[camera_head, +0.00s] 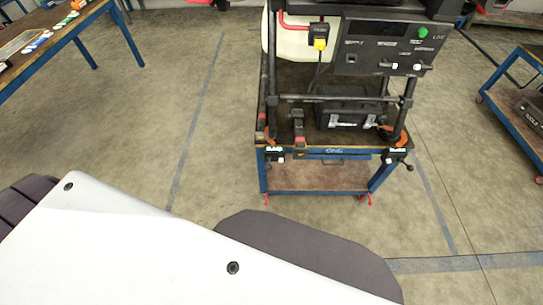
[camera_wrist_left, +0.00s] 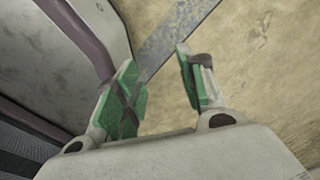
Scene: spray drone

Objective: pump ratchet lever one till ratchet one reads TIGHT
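A ratchet (camera_head: 274,150) with an orange strap end and a small green-lit label sits at the left front corner of the blue-framed cart. A second ratchet (camera_head: 397,155) sits at the right front corner, with a dark lever. The labels are too small to read, and I cannot tell which ratchet is number one. In the left wrist view my left gripper (camera_wrist_left: 162,82) is open and empty, its green pads apart over bare floor and a grey floor line. Neither ratchet shows there. My right gripper is in neither view.
The dark drone frame (camera_head: 388,45) with a white tank (camera_head: 292,42) stands on the cart (camera_head: 318,177). A workbench (camera_head: 75,28) is at upper left, another cart (camera_head: 515,100) at right. Floor before the cart is clear. My own white body parts fill the lower left.

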